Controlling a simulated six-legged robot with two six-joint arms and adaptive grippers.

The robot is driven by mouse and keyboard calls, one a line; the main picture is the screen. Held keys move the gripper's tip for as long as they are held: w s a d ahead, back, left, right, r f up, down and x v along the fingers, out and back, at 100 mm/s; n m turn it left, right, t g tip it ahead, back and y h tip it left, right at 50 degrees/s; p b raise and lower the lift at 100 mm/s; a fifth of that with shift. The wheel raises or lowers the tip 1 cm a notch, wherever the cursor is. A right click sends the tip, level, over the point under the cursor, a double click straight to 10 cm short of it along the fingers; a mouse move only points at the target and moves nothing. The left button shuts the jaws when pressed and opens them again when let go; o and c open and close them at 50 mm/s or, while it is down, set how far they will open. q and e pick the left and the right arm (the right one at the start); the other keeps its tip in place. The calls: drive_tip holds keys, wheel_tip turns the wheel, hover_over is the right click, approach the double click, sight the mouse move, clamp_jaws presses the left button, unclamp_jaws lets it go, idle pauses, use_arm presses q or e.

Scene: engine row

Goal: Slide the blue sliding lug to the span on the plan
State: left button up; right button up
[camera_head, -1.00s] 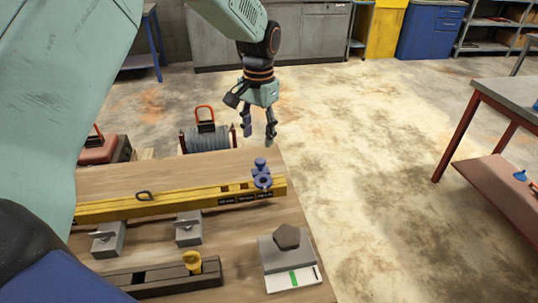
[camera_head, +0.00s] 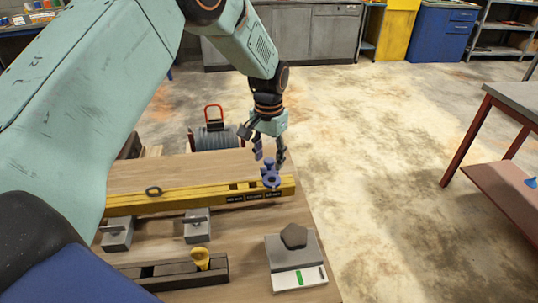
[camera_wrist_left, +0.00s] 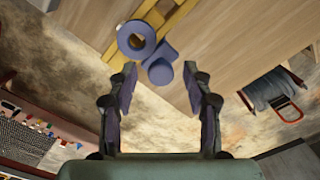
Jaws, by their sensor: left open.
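The blue sliding lug (camera_head: 270,177) sits on the yellow beam (camera_head: 210,198) near its right end, by several black labels (camera_head: 254,197) too small to read. It has a ring and a round knob. My left gripper (camera_head: 269,160) is open and empty just above and behind the lug's knob. In the left wrist view the lug (camera_wrist_left: 158,70) lies ahead of the open fingers (camera_wrist_left: 160,95), apart from them. The plan is not clearly identifiable. My right gripper is not in view.
Two grey clamp blocks (camera_head: 197,226) and a dark rail with a yellow knob (camera_head: 200,258) lie in front of the beam. A grey device with a dark polygonal piece (camera_head: 293,236) stands at the bench's right. A cable reel (camera_head: 213,136) stands behind.

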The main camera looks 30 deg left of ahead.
use_arm(q)
drive_tip(key=shift+w+a+f, duration=0.1)
drive_tip(key=shift+w+f, duration=0.1)
drive_tip(key=shift+w, duration=0.05)
drive_tip(key=c, duration=0.6)
clamp_jaws()
drive_tip(key=shift+r, duration=0.1)
